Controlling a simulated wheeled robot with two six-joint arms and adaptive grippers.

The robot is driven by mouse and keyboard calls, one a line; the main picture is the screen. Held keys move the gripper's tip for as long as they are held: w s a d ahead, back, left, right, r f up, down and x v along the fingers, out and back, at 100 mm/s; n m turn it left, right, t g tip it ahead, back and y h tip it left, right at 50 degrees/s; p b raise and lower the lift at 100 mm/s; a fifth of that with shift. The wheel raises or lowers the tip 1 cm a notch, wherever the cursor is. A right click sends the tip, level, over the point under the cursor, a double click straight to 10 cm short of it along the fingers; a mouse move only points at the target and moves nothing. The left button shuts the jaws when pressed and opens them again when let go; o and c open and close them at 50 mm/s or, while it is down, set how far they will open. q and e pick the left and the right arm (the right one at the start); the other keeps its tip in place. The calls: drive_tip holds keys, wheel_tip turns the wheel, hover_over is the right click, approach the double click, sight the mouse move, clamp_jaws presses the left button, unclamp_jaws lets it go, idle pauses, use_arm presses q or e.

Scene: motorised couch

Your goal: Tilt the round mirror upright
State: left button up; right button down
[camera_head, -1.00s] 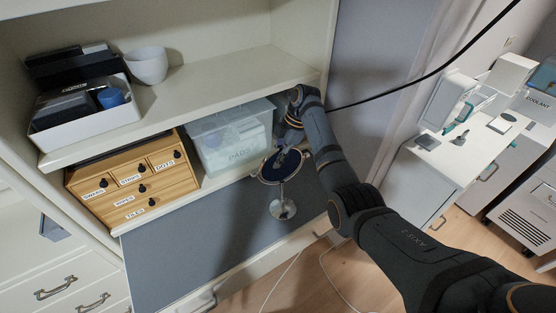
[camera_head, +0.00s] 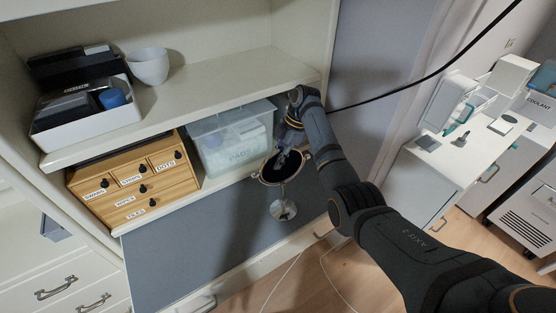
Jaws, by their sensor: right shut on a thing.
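The round mirror (camera_head: 270,173) stands on the grey fold-down desk surface. Its dark disc, in a light metal rim, leans well back from upright. A thin stem and round shiny base (camera_head: 283,210) hold it up. My right gripper (camera_head: 282,160) reaches down to the upper edge of the disc and is shut on the mirror there. The arm comes in from the right; the fingertips are small and partly lost against the rim. My left gripper is not in view.
A clear plastic bin (camera_head: 232,140) stands behind the mirror, beside a wooden drawer box (camera_head: 135,190). A shelf (camera_head: 215,83) runs above, close to my right wrist. The grey desk surface (camera_head: 190,250) is free at left and front.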

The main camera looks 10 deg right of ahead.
drive_tip(key=shift+s+f, duration=0.1)
drive_tip(key=shift+f, duration=0.2)
drive_tip(key=c, duration=1.5)
unclamp_jaws()
drive_tip(key=shift+o, duration=0.5)
drive_tip(key=shift+w, duration=0.4)
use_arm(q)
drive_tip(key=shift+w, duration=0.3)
use_arm(e)
drive_tip(key=shift+s, duration=0.15)
